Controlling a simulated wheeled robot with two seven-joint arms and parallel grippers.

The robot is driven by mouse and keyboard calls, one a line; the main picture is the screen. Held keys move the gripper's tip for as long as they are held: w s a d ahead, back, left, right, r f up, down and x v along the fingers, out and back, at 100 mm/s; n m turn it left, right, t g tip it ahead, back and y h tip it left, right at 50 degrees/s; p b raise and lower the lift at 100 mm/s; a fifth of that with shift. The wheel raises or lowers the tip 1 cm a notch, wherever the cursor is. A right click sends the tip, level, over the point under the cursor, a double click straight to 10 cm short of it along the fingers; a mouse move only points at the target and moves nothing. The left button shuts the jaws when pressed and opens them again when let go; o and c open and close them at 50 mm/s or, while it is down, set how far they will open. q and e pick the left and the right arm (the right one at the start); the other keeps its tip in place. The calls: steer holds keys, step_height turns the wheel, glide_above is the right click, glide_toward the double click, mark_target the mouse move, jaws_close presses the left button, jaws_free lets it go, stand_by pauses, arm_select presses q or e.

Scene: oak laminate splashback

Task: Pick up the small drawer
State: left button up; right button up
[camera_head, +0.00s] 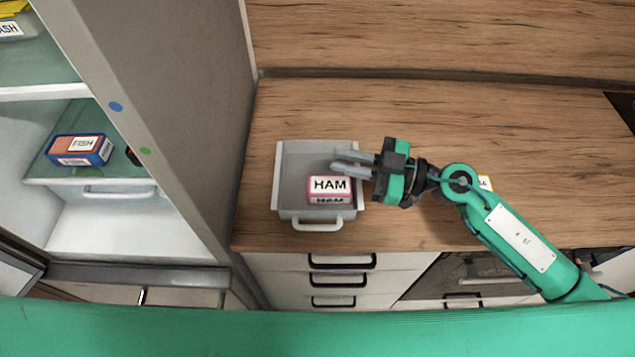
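The small drawer (289,187) is a grey open-topped tray with a pale handle on its front. It sits on the wooden counter, handle toward me. A HAM box (330,187) with a white label and pink edges lies inside it, toward the right. My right gripper (341,163) comes in from the right, its fingers pointing left over the drawer's right wall, just behind the HAM box. The fingers show a gap between them and hold nothing visible. Whether they touch the wall or box I cannot tell. My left gripper is not in view.
An open fridge at left holds a FISH box (80,149) on a shelf; its grey side wall (185,120) stands left of the drawer. The counter (420,112) behind is clear.

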steer(key=d+f+g+h, duration=0.5)
steer(key=d+f+h, duration=0.1)
steer(key=f, duration=0.3)
steer(key=shift+n, duration=0.3)
steer(key=x, duration=0.3)
steer(key=p+x, duration=0.1)
steer(key=x, duration=0.1)
steer(key=p+x, duration=0.1)
steer(key=x, duration=0.2)
steer(key=shift+s+a+f, duration=0.1)
steer(key=shift+s+a, duration=0.15)
steer(key=shift+s, duration=0.1)
steer(key=shift+a+f+p, duration=0.25)
steer(key=shift+a+p, duration=0.2)
steer(key=p+x, duration=0.1)
steer(key=x, duration=0.2)
steer(key=shift+a+f, duration=0.45)
steer(key=shift+f, duration=0.1)
steer(key=shift+c, duration=0.4)
